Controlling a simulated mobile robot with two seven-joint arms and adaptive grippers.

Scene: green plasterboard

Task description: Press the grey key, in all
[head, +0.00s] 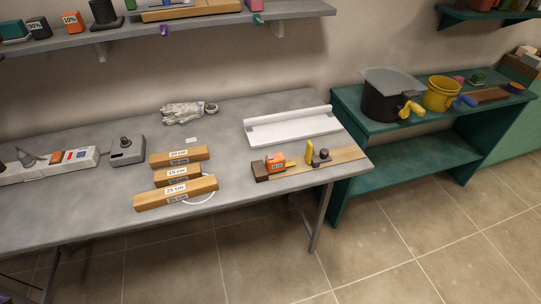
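A white strip-shaped box (30,171) lies at the left of the grey workbench, with small coloured keys on its right part. I make out orange, red and blue ones; a grey key is too small to tell apart for sure. A grey box (127,152) with a dark knob on top stands just right of the strip. A dark grey pointed thing (25,158) is on the strip's left part. Neither of my grippers shows in the head view.
Wooden blocks with length labels (176,192) lie mid-bench. Gloves (183,113), a white tray (292,127) and a wooden board (340,161) with an orange block lie further right. A shelf (140,27) hangs above. A green table (410,125) holds pots.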

